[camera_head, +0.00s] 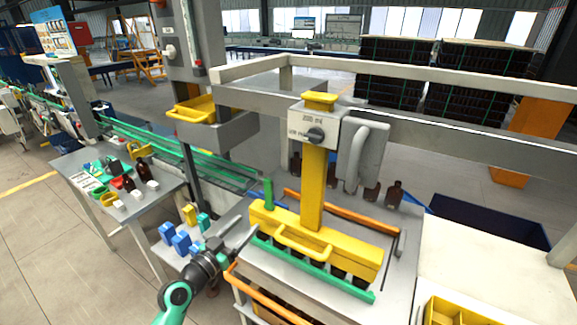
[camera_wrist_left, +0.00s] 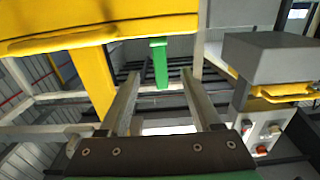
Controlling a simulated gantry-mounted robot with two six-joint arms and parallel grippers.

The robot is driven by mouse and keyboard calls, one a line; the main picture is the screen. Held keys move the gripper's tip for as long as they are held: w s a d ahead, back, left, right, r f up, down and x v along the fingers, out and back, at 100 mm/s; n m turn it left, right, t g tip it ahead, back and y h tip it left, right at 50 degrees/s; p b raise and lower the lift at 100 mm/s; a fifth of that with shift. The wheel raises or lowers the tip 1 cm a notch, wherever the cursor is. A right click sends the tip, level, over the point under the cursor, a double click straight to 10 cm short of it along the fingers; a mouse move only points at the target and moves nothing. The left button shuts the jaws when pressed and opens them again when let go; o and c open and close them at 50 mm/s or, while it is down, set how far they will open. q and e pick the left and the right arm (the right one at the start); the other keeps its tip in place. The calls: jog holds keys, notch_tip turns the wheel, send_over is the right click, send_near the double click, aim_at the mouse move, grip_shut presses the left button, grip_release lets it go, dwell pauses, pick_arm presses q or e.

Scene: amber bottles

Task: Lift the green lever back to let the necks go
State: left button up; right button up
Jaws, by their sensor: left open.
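The green lever (camera_head: 268,193) stands upright at the left end of the yellow gripping head (camera_head: 352,255). In the left wrist view the green lever (camera_wrist_left: 159,63) hangs in the gap between my finger ends, farther off. My left gripper (camera_head: 240,238) is open and empty, in front of and below the lever at the head's left end, apart from the lever. A green bar (camera_head: 315,272) runs along the head's lower front. Dark bottle tops show under the head; their necks are mostly hidden. My right gripper is not in view.
A yellow handle (camera_head: 303,246) juts from the head's front. Orange rails (camera_head: 345,222) run beside it. Blue blocks (camera_head: 180,242) sit left of my gripper. A side table (camera_head: 130,212) holds bottles and small parts. A yellow tray (camera_head: 458,312) is at lower right.

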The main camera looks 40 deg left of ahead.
pick_arm(q)
jog(key=s+d, duration=0.1)
jog(key=s, duration=0.5)
jog(key=w+d+r+m+t+h+p, duration=0.1)
jog(key=w+d+r+m+h+p, duration=0.1)
jog(key=d+r, duration=0.3)
jog(key=w+d+r+m+t+h+p, duration=0.1)
jog(key=d+r, duration=0.4)
jog(key=r, duration=0.7)
jog(key=w+d+r+m+t+h+p, duration=0.1)
jog(key=w+d+r+m+h+p, duration=0.2)
jog(key=r, duration=0.6)
jog(key=d+h+p, duration=0.1)
jog(key=d+p, duration=0.1)
jog(key=shift+w+d+r+m, duration=0.25)
jog(key=shift+d+r+m, duration=0.05)
jog(key=shift+m, duration=0.1)
